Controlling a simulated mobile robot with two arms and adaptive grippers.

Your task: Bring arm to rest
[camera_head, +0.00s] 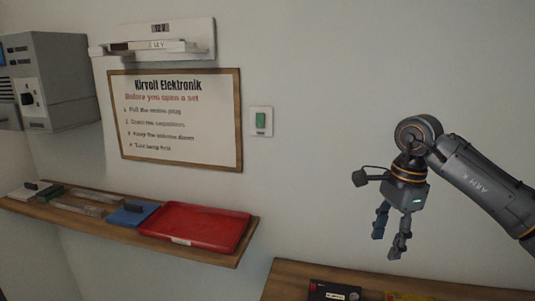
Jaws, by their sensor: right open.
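My right arm comes in from the right edge, and its gripper (389,245) hangs pointing down in front of the bare wall. The two fingers are apart and nothing is between them. The gripper is above the wooden surface (286,281) at the bottom of the view and clear of it. My left arm and gripper do not show.
A wooden shelf (232,257) on the left holds a red tray (195,225), a blue item (131,214) and small pieces. A dark box (334,291) lies below the gripper.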

